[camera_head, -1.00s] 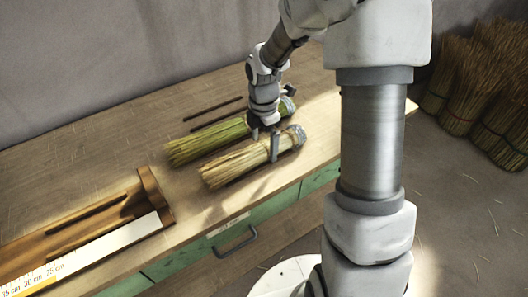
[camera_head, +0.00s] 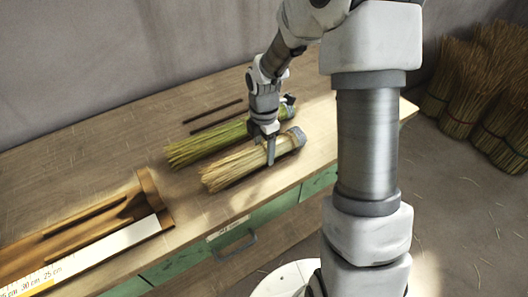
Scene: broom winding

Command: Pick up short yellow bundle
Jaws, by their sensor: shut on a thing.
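The short yellow bundle (camera_head: 232,167) lies on the wooden table near its front edge, its straw ends to the left and its grey bound end to the right. My gripper (camera_head: 267,150) points down over the bundle near the bound end and is shut on it, one finger showing on the near side. The far finger is mostly hidden. I cannot tell whether the bundle is lifted off the table. A green bundle (camera_head: 208,144) lies just behind it, partly hidden by my gripper.
Two dark thin sticks (camera_head: 214,110) lie behind the bundles. A wooden measuring tray (camera_head: 147,184) with a white scale strip (camera_head: 105,247) is at the left. The table front has green drawers (camera_head: 215,245). Straw sheaves (camera_head: 465,85) stand on the floor at the right.

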